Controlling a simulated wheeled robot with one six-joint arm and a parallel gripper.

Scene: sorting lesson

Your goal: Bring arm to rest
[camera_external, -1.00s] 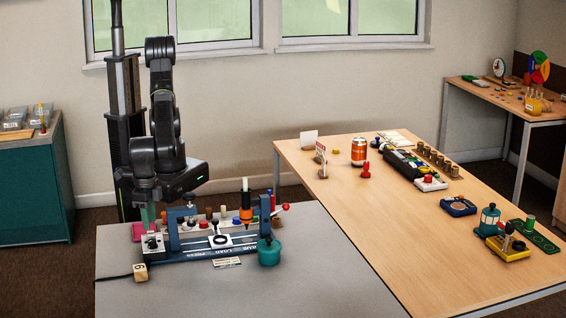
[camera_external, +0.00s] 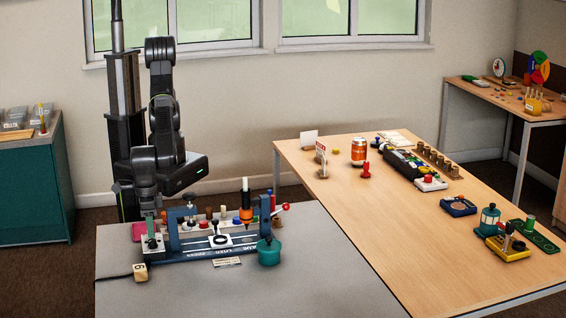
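My arm rises at the left, its upper links standing nearly upright beside the dark column. The forearm bends down and ends in my gripper (camera_external: 150,214), above the left end of the grey table (camera_external: 320,270). The gripper points down, close over a white block with a dark knob (camera_external: 153,243) and a small green piece. The fingers are small and dark here. I cannot tell whether they are open or shut, or whether they touch the green piece.
A blue press (camera_external: 205,252) with a slotted base stands just right of the gripper. A teal pot (camera_external: 269,252) and wooden cube (camera_external: 140,272) are nearby. The grey table's front is clear. A wooden table (camera_external: 400,235) with several items stands right.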

